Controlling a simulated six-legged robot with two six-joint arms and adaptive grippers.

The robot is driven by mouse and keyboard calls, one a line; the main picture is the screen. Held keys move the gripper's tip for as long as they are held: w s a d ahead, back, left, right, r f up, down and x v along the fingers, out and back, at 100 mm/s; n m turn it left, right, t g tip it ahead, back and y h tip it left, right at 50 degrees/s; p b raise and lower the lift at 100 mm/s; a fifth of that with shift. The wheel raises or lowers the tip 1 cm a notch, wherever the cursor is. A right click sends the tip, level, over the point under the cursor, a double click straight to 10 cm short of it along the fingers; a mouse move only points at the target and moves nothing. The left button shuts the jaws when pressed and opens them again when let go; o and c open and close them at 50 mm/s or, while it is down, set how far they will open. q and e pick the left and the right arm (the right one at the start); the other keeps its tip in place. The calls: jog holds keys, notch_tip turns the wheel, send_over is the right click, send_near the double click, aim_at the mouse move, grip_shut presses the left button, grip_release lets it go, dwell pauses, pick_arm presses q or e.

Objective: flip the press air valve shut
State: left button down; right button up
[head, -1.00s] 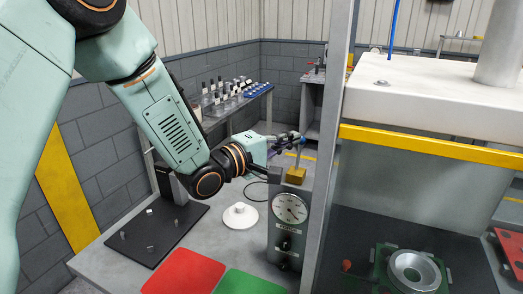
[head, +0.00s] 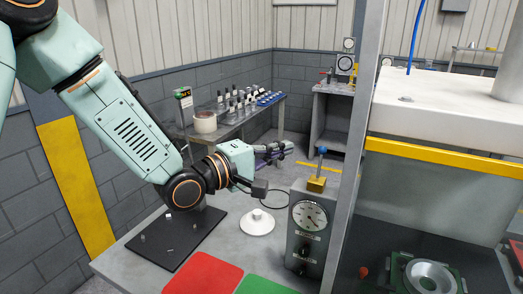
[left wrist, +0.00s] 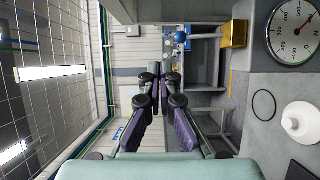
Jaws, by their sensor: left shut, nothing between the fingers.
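The press air valve has a brass block (head: 316,185) on top of the grey gauge box (head: 308,240). Its lever, with a blue tip (head: 322,151), stands upright from the block. In the left wrist view the brass block (left wrist: 234,34) is at the upper right, and the blue tip (left wrist: 181,37) sticks out to its left. My left gripper (head: 288,148) is shut and empty. In the head view it is left of the lever, at about its height, with a visible gap. Its closed fingers also show in the left wrist view (left wrist: 160,72). My right gripper is not in view.
A grey press post (head: 357,140) rises just right of the valve. A white round piece (head: 257,222), a black plate (head: 172,240), and red (head: 203,274) and green mats lie on the bench. A shelf with small parts (head: 240,115) stands behind.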

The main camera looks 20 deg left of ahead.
pick_arm(q)
jog(key=s, duration=0.1)
jog(key=s+a+r, duration=0.1)
jog(key=s+a, duration=0.1)
jog(key=s, duration=0.1)
jog(key=shift+r+p, duration=0.15)
jog(key=shift+p, duration=0.15)
jog(key=shift+w, duration=0.1)
jog(key=shift+w+d, duration=0.1)
jog(key=shift+d, duration=0.05)
